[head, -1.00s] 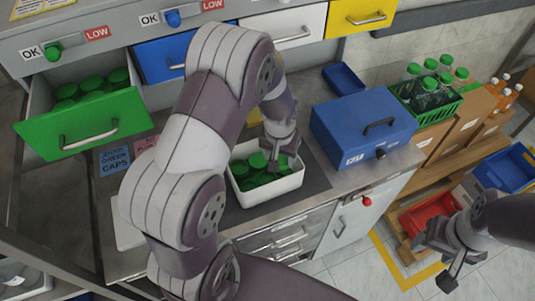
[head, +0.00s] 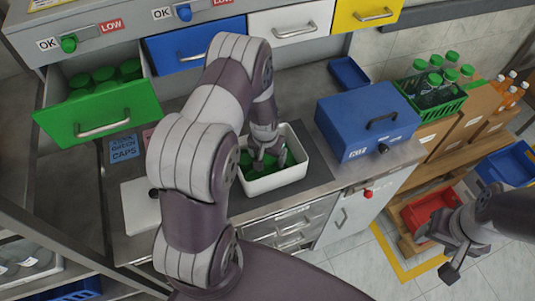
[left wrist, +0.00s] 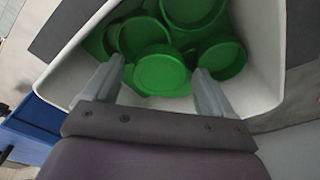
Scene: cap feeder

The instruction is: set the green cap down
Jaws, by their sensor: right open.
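A white bin (head: 276,185) on the counter holds several green caps, which also show in the left wrist view (left wrist: 205,40). My left gripper (head: 268,163) points down into this bin. In the left wrist view its two fingers (left wrist: 160,92) are spread, with one green cap (left wrist: 160,74) between them, lying among the others. A small gap shows on each side of this cap. In the head view my arm and fingers hide part of the caps. My right gripper (head: 452,262) is open and empty at the right, above the floor.
An open green drawer (head: 100,116) with several green caps is at the left. A blue box (head: 368,125) stands right of the bin, and a green crate of bottles (head: 433,97) lies beyond it. A red bin (head: 430,209) sits lower right.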

